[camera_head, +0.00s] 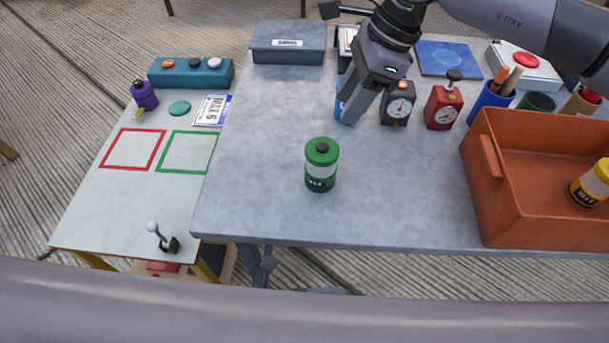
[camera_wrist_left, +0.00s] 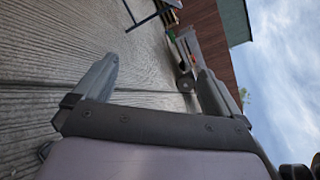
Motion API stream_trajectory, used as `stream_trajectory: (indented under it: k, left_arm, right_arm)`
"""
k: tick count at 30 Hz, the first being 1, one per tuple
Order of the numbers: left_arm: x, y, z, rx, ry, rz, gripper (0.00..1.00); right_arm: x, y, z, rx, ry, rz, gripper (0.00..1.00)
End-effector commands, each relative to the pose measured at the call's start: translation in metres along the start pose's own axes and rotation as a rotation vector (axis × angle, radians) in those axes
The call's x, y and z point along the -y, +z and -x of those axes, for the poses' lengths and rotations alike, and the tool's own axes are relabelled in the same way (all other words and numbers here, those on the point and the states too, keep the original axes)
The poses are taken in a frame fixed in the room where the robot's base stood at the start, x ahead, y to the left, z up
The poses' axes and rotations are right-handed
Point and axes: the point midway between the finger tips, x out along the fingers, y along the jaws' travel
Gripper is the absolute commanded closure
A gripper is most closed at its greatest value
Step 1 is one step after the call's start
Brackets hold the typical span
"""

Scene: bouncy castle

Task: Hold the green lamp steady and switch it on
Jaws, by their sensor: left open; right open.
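The green lamp (camera_head: 321,165) stands upright near the front middle of the grey metal table (camera_head: 400,205). It has a green top with a dark button, a pale middle band and a dark green base with a label. My right gripper (camera_head: 353,108) is open, above and behind the lamp and apart from it, in front of a blue object that it partly hides. My left gripper (camera_wrist_left: 155,80) shows only in the left wrist view. It is open and empty, with wooden decking beyond it and no lamp in sight.
An orange crate (camera_head: 530,220) holding a yellow lamp (camera_head: 592,185) stands at the right. Red (camera_head: 443,108) and black (camera_head: 397,106) dial timers stand behind the green lamp. A grey box (camera_head: 288,45) sits at the back left. The tabletop around the lamp is clear.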

Motion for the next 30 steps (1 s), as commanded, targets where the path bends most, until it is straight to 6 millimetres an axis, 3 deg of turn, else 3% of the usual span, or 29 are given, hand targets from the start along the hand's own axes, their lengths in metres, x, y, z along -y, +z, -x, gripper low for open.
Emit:
stream_trajectory:
  k: [5,9,18,25,30]
  left_arm:
    - [0.013,0.042,-0.004,0.012,0.049,-0.582,0.01]
    - [0.018,0.088,-0.007,0.047,0.14,-1.019,0.01]
    - [0.027,0.211,-0.003,0.198,0.467,-1.675,0.01]
    - [0.052,0.289,0.013,0.366,0.717,-1.949,0.01]
    - [0.017,0.278,0.02,0.399,0.714,-1.618,0.01]
  right_arm:
    - [0.0,0.0,0.0,0.0,0.0,0.0,0.57]
    - [0.0,0.0,0.0,0.0,0.0,0.0,0.57]
    - [0.0,0.0,0.0,0.0,0.0,0.0,0.57]
    - [0.0,0.0,0.0,0.0,0.0,0.0,0.57]
    - [0.0,0.0,0.0,0.0,0.0,0.0,0.57]
